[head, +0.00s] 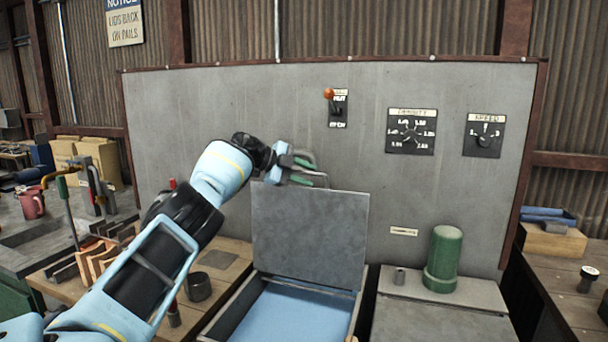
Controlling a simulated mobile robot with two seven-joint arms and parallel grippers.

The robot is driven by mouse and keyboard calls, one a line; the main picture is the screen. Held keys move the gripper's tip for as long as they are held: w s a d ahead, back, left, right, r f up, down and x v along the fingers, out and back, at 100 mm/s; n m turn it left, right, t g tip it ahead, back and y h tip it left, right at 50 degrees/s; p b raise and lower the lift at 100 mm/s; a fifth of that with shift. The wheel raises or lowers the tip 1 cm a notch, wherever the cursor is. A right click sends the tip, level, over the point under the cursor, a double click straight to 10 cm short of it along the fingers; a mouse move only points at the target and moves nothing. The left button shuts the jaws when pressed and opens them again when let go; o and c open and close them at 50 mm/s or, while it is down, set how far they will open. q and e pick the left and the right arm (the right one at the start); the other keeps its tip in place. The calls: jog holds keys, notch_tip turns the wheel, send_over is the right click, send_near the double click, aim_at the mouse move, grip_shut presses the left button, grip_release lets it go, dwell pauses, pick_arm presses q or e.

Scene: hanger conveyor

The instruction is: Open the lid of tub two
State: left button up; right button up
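A tub (356,315) stands at the bottom centre with its grey lid (310,238) raised nearly upright against the panel. Blue liquid or a blue floor (290,315) shows inside. No number is readable on this tub, so I cannot tell from marks whether it is tub two. My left gripper (312,170) is at the lid's top edge, its green-padded fingers apart. Whether it touches the lid is unclear. My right gripper is out of view.
A grey panel (220,110) behind carries an orange-knobbed lever (329,94) and two dials, density (410,131) and speed (484,136). A dark cup (198,287) stands on the wooden bench left of the open tub.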

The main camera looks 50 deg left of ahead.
pick_arm(q)
jog(key=shift+s+a, duration=0.1)
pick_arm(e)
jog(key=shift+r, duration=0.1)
